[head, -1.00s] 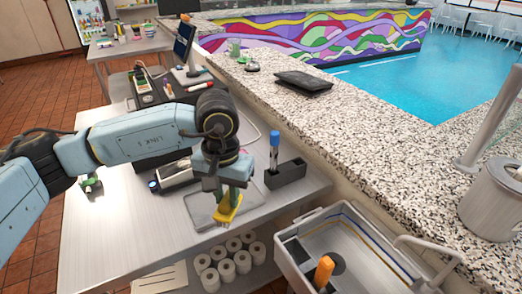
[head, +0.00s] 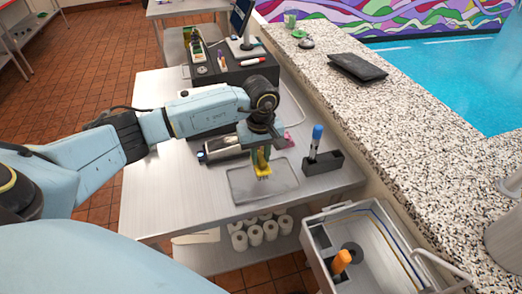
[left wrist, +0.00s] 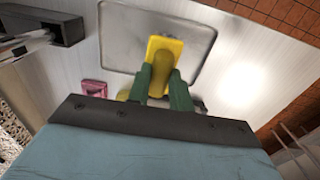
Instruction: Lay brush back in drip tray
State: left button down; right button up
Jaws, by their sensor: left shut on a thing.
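The yellow brush (head: 262,163) is held by my left gripper (head: 260,152), whose fingers are shut on it. In the left wrist view the brush (left wrist: 162,60) shows between the two green fingers (left wrist: 162,82). The shallow grey drip tray (head: 245,185) lies on the steel table. The brush hangs at the tray's far part, bristles downward in the head view. I cannot tell whether it touches the tray floor. In the left wrist view the tray (left wrist: 120,45) surrounds much of the brush's outline. My right gripper is not in view.
A black holder (head: 323,163) with a blue-capped device stands right of the tray. A dark and silver device (head: 222,148) and a pink item (head: 289,141) lie behind it. The table's left part is clear.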

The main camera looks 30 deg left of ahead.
aim_at(261, 168)
pick_arm(q)
notch_tip(261, 168, down, 4)
jog(key=b, duration=0.2)
jog(key=shift+f+b, duration=0.15)
jog(key=shift+b, duration=0.2)
jog(key=shift+f+b, duration=0.35)
jog(key=shift+f+b, duration=0.4)
jog(key=shift+f, duration=0.1)
jog(key=c, duration=1.2)
grip_release()
jog(key=shift+r, duration=0.1)
jog(key=shift+o, duration=0.2)
jog(key=shift+r, duration=0.1)
jog(key=shift+r+p, duration=0.95)
jog(key=shift+r, duration=0.45)
